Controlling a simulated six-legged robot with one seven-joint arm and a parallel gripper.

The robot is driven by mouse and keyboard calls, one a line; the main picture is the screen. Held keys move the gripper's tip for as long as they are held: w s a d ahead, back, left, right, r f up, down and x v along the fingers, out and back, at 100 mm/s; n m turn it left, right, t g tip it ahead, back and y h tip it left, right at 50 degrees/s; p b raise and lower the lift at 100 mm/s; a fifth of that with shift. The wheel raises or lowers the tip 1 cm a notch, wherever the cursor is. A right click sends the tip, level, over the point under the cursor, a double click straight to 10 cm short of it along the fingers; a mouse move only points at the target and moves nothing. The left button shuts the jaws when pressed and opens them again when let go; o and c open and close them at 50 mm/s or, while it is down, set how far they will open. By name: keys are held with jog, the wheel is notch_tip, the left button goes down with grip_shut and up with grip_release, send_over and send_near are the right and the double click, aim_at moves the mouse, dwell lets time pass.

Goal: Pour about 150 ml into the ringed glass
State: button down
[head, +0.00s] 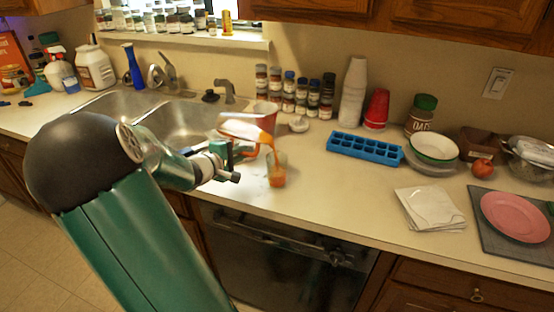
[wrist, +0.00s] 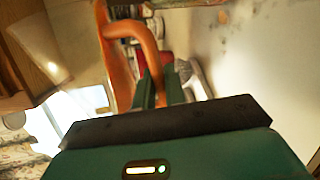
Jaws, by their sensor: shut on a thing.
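My gripper (head: 230,152) is shut on the handle of a clear jug (head: 238,127) above the counter, left of the glass. The jug is tilted strongly to the right, with orange liquid at its lower side and mouth. A thin orange stream runs from its lip down into a small clear glass (head: 277,174). The glass stands upright near the counter's front edge and has orange liquid in its lower part; I cannot make out a ring on it. In the wrist view the jug's handle (wrist: 150,45) shows orange beyond my fingers (wrist: 160,92).
A red cup (head: 264,108) stands behind the jug, and the sink (head: 185,125) is to the left. A blue ice tray (head: 364,148) lies right of the glass, spice jars (head: 300,95) stand at the wall. Folded white cloth (head: 430,208) lies farther right. Counter around the glass is clear.

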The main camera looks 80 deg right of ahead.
jog(key=shift+r, duration=0.1)
dwell(0.3)
jog(key=shift+f+n+g, duration=0.4)
jog(key=shift+f+n, duration=0.15)
jog(key=shift+n, duration=0.15)
jog(key=shift+s+r+n+g, duration=0.2)
jog(key=shift+n+g, duration=0.1)
jog(key=shift+n, duration=0.1)
jog(key=shift+s+a, duration=0.15)
jog(key=shift+s, duration=0.3)
jog(key=shift+f+n, duration=0.3)
jog(key=shift+n, duration=0.2)
jog(key=shift+s+a+f, duration=0.1)
jog(key=shift+s+a, duration=0.05)
jog(key=shift+s, duration=0.25)
jog(key=shift+w, duration=0.15)
